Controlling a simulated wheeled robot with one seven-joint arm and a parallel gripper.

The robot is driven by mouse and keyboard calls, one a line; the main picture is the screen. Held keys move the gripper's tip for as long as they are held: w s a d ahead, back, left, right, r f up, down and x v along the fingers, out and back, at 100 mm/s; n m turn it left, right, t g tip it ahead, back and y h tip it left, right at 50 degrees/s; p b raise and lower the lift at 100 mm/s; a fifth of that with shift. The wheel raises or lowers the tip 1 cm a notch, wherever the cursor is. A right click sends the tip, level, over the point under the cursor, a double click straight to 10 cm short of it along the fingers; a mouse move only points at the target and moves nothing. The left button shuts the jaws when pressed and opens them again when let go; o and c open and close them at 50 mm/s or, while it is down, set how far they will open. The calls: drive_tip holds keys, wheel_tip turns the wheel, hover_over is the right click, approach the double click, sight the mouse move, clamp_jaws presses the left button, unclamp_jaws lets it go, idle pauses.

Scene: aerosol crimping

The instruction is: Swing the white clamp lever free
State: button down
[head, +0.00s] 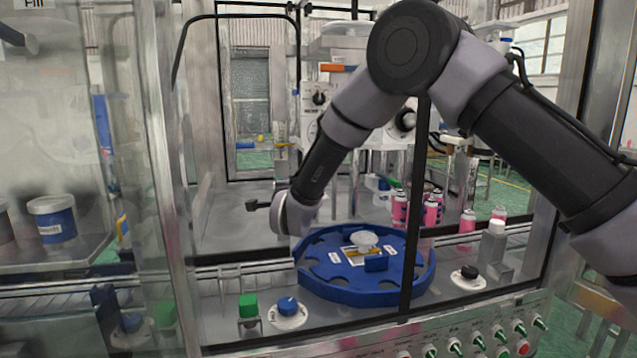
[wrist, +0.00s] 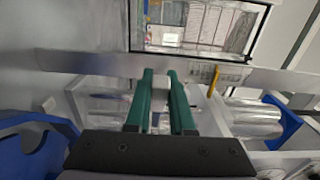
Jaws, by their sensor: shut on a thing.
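In the wrist view my gripper (wrist: 160,78) has two green fingers closed around a small pale piece, the white clamp lever (wrist: 160,92). Only a short part of the lever shows between the fingers, and the rest is hidden. In the head view my arm reaches down from the upper right, and its wrist end is just left of the blue star wheel. The fingers and the lever are hidden behind the wrist there, so the lever's angle cannot be told.
The blue star wheel (head: 365,292) stands close to the right of my wrist. Pink cans (head: 432,212) stand behind it. A green button (head: 248,303), a blue knob (head: 288,305) and a black knob (head: 469,271) line the front deck. Framed glass panels surround the work area.

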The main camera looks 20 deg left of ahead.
drive_tip(key=shift+w+a, duration=0.6)
drive_tip(key=shift+a, duration=0.2)
drive_tip(key=c, duration=0.7)
unclamp_jaws()
drive_tip(key=v, duration=0.6)
drive_tip(key=shift+s+d, duration=0.1)
drive_tip(key=shift+s, duration=0.1)
